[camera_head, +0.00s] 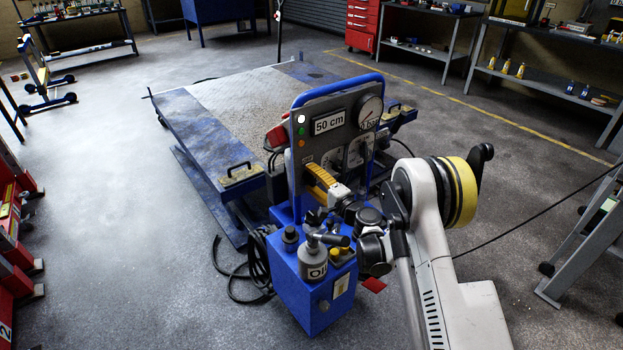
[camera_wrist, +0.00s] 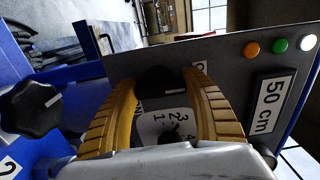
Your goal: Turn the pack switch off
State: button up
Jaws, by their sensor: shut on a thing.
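The grey control panel (camera_head: 299,160) stands in a blue tube frame on a blue hydraulic pack (camera_head: 296,296). My gripper (camera_head: 312,170), with yellow ribbed fingers, is at the panel's lower left, and hides what it holds in the head view. In the wrist view my gripper (camera_wrist: 160,80) has one fingertip on each side of a black round knob (camera_wrist: 158,82) on the panel and is shut on it. A numbered dial plate (camera_wrist: 165,125) shows between the fingers, partly hidden by my gripper.
The panel has a 50 cm display (camera_head: 329,122), a gauge (camera_head: 370,110) and white, green and orange lamps (camera_head: 301,131). A black lobed knob (camera_wrist: 30,108) is left in the wrist view. A platform (camera_head: 240,90) lies behind.

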jog(key=o, duration=1.2)
jog(key=v, duration=0.7)
jog(key=shift+s+d, duration=0.15)
jog(key=shift+s, duration=0.05)
jog(key=shift+r, duration=0.1)
